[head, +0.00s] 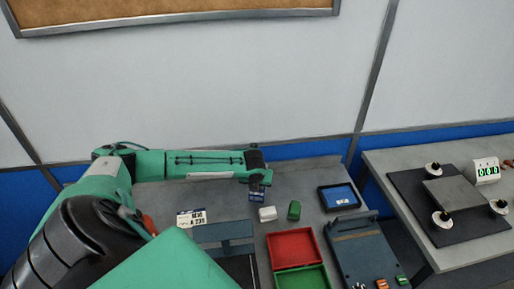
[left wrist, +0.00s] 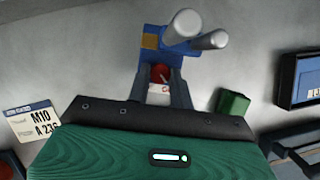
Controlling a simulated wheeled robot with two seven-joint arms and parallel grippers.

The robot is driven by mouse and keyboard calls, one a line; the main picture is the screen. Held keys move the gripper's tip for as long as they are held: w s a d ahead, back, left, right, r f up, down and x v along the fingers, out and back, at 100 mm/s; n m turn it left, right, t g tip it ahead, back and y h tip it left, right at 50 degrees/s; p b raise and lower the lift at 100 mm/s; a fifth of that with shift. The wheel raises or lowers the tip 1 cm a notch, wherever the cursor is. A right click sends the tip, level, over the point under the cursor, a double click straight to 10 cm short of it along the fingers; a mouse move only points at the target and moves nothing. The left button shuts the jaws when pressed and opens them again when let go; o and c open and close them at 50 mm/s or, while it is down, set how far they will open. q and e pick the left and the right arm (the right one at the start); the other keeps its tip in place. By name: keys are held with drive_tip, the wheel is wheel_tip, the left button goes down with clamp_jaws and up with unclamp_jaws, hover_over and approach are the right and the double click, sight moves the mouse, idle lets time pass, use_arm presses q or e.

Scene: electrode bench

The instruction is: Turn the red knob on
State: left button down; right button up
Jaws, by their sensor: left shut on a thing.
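The red knob (left wrist: 161,74) sits on a blue device (left wrist: 158,54) with two pale grey cylinders, seen in the left wrist view. A white patch with a red mark shows just below the knob. My left gripper (left wrist: 161,80) has one finger on each side of the knob and is shut on it. In the head view my left gripper (head: 257,188) is over the bench, with the small dark blue device (head: 257,197) at its tips. The knob is hidden there. My right gripper is in neither view.
A white block (head: 267,214) and a green block (head: 294,210) stand close to the gripper. A red tray (head: 293,247), a green tray (head: 302,278), a tablet (head: 339,197) and a label card (head: 191,218) are nearby. Another bench (head: 449,255) stands at right.

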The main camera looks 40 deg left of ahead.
use_arm(q)
drive_tip(key=c, duration=1.2)
unclamp_jaws()
drive_tip(key=shift+c, duration=0.2)
drive_tip(key=shift+r, duration=0.1)
drive_tip(key=b+v, duration=0.2)
drive_tip(key=v, duration=1.1)
drive_tip(key=shift+s+r, duration=0.15)
drive_tip(key=shift+r, duration=0.15)
drive_tip(key=shift+r, duration=0.1)
